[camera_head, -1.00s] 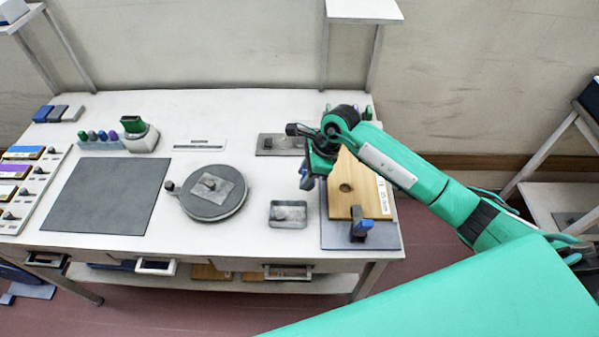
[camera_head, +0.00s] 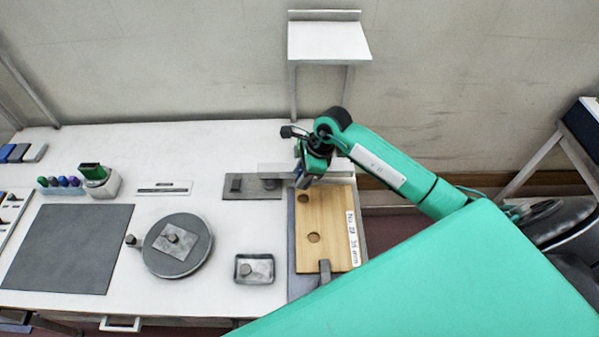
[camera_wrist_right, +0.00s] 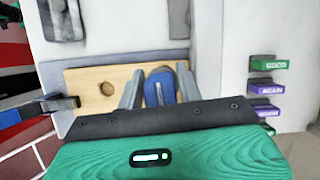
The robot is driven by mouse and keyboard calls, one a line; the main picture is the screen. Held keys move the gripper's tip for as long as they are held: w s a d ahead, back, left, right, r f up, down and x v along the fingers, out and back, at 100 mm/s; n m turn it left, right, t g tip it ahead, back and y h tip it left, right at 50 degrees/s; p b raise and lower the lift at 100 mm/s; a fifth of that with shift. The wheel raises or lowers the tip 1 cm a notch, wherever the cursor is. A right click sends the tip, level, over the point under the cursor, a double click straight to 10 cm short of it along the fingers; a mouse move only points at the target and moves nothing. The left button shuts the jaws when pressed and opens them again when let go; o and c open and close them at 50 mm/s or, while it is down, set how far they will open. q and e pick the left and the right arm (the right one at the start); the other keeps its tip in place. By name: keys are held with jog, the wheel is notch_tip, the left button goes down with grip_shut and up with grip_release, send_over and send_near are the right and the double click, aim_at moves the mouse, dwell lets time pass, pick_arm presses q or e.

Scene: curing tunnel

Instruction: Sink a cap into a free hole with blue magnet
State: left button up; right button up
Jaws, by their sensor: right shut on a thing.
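A pale wooden board (camera_head: 335,225) with round holes lies on a grey mat at the table's right end. One hole (camera_head: 313,238) is in the open, and it also shows in the right wrist view (camera_wrist_right: 107,88). Another hole (camera_head: 303,198) is close in front of my right gripper (camera_head: 305,180). That gripper is shut on a blue-and-grey piece (camera_wrist_right: 160,88), over the board's far part. The fingers hide part of the board in the wrist view, and I cannot tell if the piece touches it. My left gripper is not in view.
A clamp (camera_head: 325,270) grips the board's near edge. A small tray (camera_head: 254,269), a round turntable (camera_head: 178,245) and a grey plate (camera_head: 250,187) stand left of the board. A holder with coloured pieces (camera_head: 62,184) is farther left. Labelled blocks (camera_wrist_right: 268,62) line the wrist view's right.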

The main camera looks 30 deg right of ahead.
jog(key=shift+d+f, duration=0.1)
jog(key=shift+f, duration=0.6)
notch_tip(320, 180, down, 4)
jog(key=b, duration=0.2)
jog(key=shift+r+b, duration=0.2)
jog(key=shift+b, duration=0.15)
jog(key=shift+f+b, duration=0.45)
jog(key=shift+f, duration=0.05)
jog(key=shift+w+f, duration=0.1)
pick_arm(q)
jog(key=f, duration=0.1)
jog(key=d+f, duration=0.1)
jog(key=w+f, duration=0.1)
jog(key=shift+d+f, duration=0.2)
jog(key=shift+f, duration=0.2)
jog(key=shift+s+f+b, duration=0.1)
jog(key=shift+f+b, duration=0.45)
jog(key=shift+b, duration=0.05)
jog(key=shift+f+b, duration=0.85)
pick_arm(e)
jog(key=shift+f, duration=0.75)
pick_arm(q)
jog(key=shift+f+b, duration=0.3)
jog(key=shift+b, duration=0.05)
pick_arm(e)
jog(key=shift+f, duration=0.1)
dwell(0.7)
